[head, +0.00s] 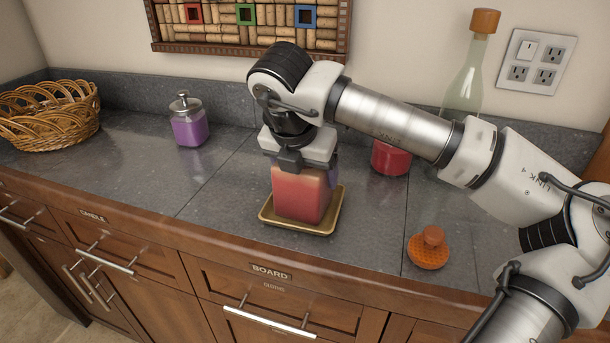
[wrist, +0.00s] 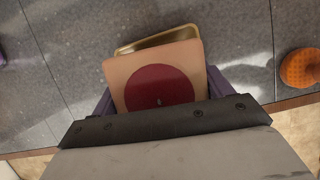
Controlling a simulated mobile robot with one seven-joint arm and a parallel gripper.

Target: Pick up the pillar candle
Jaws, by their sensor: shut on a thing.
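The pillar candle (head: 300,195) is a square block, red with a paler orange top part. In the head view it is at the gold tray (head: 268,217) on the counter; I cannot tell whether it touches the tray. My gripper (head: 303,168) comes down from above and is shut on the candle's upper part. In the wrist view, the candle's top (wrist: 158,85) shows a pale square with a dark red round centre and a small wick. Purple finger edges flank it, and the gold tray (wrist: 155,40) shows beyond it.
A red jar (head: 390,158) stands behind and right of the candle, partly behind my arm. A purple jar (head: 188,122), a wicker basket (head: 45,118) and a tall bottle (head: 465,85) stand farther back. An orange round object (head: 430,250) lies near the front right edge. The counter left of the tray is clear.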

